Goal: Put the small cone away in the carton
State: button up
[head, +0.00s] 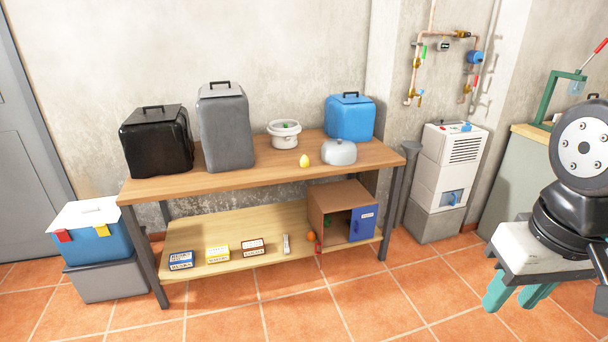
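I cannot make out a clear cone. A small yellow object (304,161), rounded and slightly narrower at the top, stands on the tabletop. A small orange object (310,236) lies on the lower shelf, left of the box opening; its shape is too small to tell. A brown carton-like box (324,200) stands on the lower shelf at the right, its front open beside a blue door panel (363,223). Something green shows in its dark inside. My gripper (509,304) is at the far right, away from the table, its teal fingers apart with nothing visible between them.
The wooden table (240,175) holds black, grey and blue bins, a white pot (284,133) and a grey domed lid (339,152). Small boxes (218,254) and a red item (318,248) line the lower shelf (205,238). A white machine (450,165) stands right. Floor in front is clear.

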aim_at(333, 241)
jog(key=u, duration=0.9)
jog(key=i, duration=1.85)
jog(key=z, duration=1)
jog(key=i, duration=0.55)
jog(key=z, duration=0.55)
